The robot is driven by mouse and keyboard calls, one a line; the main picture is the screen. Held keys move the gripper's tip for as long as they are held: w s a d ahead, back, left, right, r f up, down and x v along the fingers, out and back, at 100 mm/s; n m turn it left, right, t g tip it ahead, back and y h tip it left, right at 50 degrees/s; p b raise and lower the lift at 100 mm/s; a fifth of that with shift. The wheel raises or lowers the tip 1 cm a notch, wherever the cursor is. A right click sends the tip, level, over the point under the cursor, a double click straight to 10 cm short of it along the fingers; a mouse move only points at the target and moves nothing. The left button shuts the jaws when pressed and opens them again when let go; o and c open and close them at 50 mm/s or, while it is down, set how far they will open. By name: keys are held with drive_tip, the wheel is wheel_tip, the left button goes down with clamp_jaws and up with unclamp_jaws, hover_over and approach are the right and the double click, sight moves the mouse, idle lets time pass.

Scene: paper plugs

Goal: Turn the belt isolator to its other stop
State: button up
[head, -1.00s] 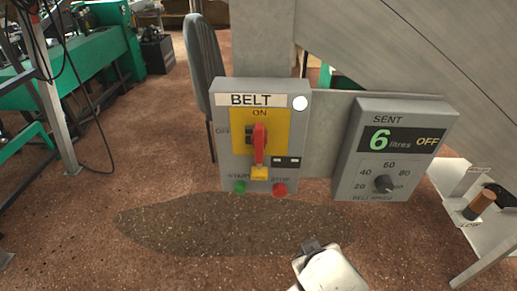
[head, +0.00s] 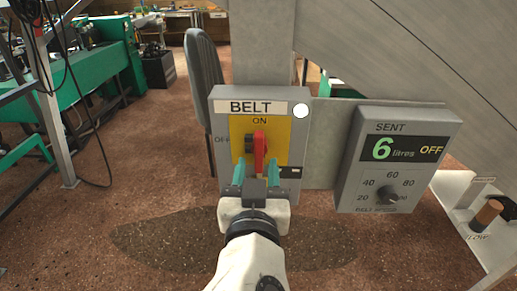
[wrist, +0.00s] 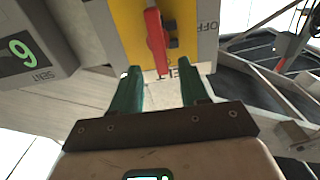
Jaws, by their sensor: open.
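The belt isolator is a red handle (head: 260,147) on a yellow plate (head: 279,129) of a grey box labelled BELT (head: 217,104). The handle stands upright, in line with ON above it; OFF is marked at left. My gripper (head: 256,166) is open, its two green fingers pointing at the handle's lower part. In the wrist view the red handle (wrist: 156,40) shows beyond and between the fingertips (wrist: 161,72); contact cannot be told. My gripper hides the handle's lower end and the box's lower front in the head view.
A round white lamp (head: 300,111) is at the box's upper right. A second grey box (head: 349,175) at right has a speed knob (head: 386,193) and a display reading 6 litres, OFF. A chair (head: 203,75) stands behind at left.

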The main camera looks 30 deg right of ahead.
sight(259, 151)
drive_tip(key=shift+p+x, duration=0.4)
drive_tip(key=shift+x, duration=2.4)
drive_tip(key=shift+c, duration=0.2)
clamp_jaws()
